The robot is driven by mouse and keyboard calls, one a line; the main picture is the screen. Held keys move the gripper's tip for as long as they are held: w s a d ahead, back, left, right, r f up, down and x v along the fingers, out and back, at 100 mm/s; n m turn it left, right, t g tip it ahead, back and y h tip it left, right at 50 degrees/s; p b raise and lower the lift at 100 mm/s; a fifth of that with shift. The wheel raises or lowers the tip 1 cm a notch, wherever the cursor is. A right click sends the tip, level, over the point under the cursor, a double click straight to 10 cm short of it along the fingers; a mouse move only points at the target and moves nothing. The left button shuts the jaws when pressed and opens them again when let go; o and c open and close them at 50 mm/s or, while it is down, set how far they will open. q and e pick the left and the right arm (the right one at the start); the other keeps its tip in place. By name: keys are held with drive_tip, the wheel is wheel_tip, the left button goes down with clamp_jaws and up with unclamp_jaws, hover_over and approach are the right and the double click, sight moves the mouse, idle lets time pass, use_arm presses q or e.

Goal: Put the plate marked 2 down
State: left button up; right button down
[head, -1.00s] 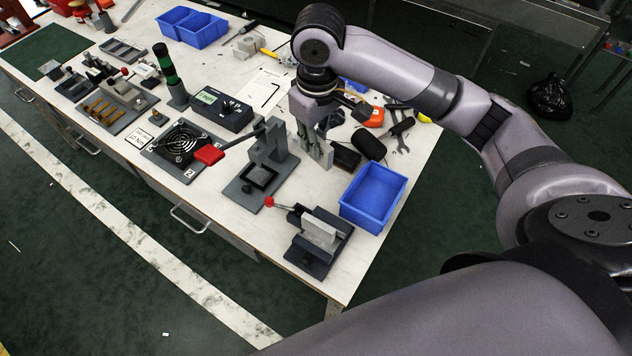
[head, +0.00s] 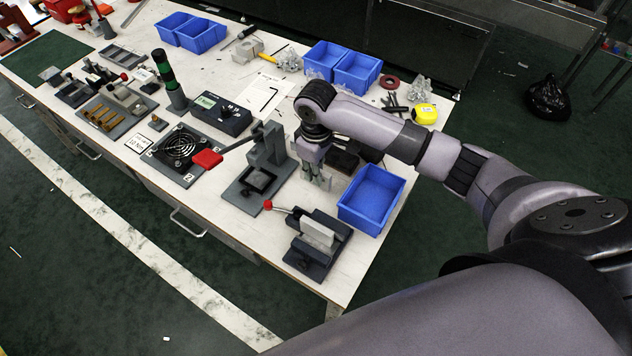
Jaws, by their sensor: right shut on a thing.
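My right gripper (head: 318,178) points down low over the right part of the bench, between the grey press stand and the blue bin. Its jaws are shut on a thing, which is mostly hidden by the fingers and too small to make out. I cannot read a 2 on it, nor tell whether it touches the bench. My left gripper is not in view.
The press stand (head: 268,150) is left of the gripper, the blue bin (head: 400,203) right, and a clamp vise (head: 316,240) with a red-knobbed lever in front. A fan plate (head: 181,152) lies farther left. Two blue bins (head: 357,72) stand behind.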

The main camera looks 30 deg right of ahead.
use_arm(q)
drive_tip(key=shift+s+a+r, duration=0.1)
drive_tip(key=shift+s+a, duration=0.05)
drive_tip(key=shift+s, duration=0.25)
use_arm(e)
drive_tip(key=shift+f, duration=2.9)
drive_tip(key=c, duration=1.6)
unclamp_jaws()
drive_tip(key=shift+f, duration=0.1)
wheel_tip(320, 180, up, 12)
drive_tip(key=shift+r, duration=0.15)
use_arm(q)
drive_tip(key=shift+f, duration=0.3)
